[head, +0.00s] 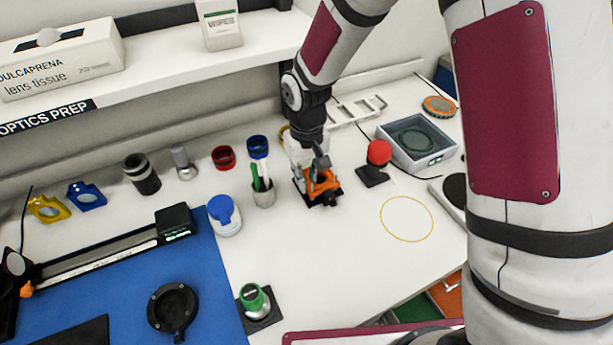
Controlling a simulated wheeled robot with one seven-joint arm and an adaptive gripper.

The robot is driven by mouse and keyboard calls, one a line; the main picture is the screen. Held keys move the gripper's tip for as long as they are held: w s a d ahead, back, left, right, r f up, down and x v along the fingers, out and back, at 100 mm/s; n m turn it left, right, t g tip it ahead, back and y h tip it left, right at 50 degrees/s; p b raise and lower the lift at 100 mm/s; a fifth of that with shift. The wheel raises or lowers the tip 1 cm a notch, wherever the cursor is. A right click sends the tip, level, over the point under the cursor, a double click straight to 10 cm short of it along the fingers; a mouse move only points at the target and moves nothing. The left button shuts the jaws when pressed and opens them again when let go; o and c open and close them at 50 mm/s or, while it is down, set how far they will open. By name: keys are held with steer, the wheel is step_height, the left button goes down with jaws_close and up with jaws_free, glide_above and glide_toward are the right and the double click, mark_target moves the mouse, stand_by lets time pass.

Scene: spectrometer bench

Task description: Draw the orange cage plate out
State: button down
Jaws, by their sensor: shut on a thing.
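The orange cage plate (325,188) is small and sits at a dark stand or base on the white bench, right of the pen cup. My gripper (320,170) comes down from above and is shut on the orange plate. The arm and fingers hide its upper and rear parts. I cannot tell whether the plate is still seated in the dark base or clear of it.
A pen cup (263,194) stands close on the left. A yellow ring (406,218) lies on clear bench at front right. The shelf (160,75) overhangs the back.

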steer(key=shift+r+p, duration=0.75)
steer(key=shift+r, duration=1.2)
steer(key=shift+r, duration=0.1)
steer(key=shift+r+p, duration=0.3)
steer(key=shift+r, duration=0.35)
steer(key=shift+s, duration=0.1)
